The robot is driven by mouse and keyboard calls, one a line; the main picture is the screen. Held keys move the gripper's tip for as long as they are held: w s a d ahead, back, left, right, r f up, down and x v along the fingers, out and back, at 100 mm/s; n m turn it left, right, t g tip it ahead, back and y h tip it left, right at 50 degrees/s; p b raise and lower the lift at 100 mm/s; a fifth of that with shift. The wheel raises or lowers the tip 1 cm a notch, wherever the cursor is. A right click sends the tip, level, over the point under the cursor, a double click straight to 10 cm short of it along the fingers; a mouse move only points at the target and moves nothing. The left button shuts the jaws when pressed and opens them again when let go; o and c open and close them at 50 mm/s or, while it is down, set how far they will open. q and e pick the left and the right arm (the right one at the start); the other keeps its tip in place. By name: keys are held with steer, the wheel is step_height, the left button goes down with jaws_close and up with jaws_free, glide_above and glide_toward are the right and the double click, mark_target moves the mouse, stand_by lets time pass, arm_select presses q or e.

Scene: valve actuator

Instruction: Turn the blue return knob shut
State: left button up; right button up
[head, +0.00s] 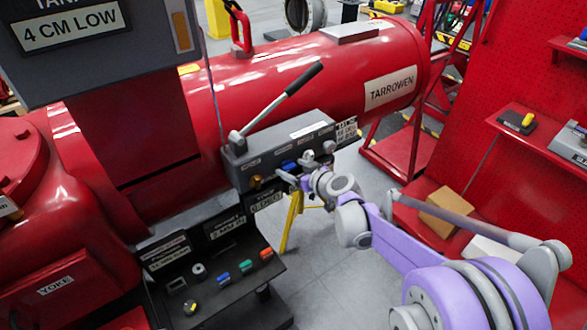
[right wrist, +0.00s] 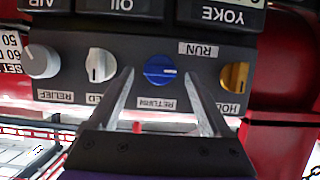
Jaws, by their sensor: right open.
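The blue return knob (right wrist: 160,70) sits on the dark valve panel (right wrist: 70,65), above an upside-down RETURN label in the right wrist view. A pale mark on its face points to the picture's right. In the head view the knob (head: 289,165) is small and partly crowded by my gripper. My right gripper (right wrist: 158,74) is open, with one finger on each side of the knob and visible gaps to it. I cannot tell how far the fingertips are from the panel. In the head view my right gripper (head: 291,179) is at the panel's front. My left gripper is not in view.
A white knob (right wrist: 100,65), a grey relief knob (right wrist: 42,61) and a yellow knob (right wrist: 234,77) flank the blue one. A long lever (head: 275,98) rises from the panel's top. A lower control console (head: 215,290) stands in front. A red tank (head: 290,75) lies behind.

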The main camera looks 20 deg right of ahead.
jaws_close()
stand_by(0.4)
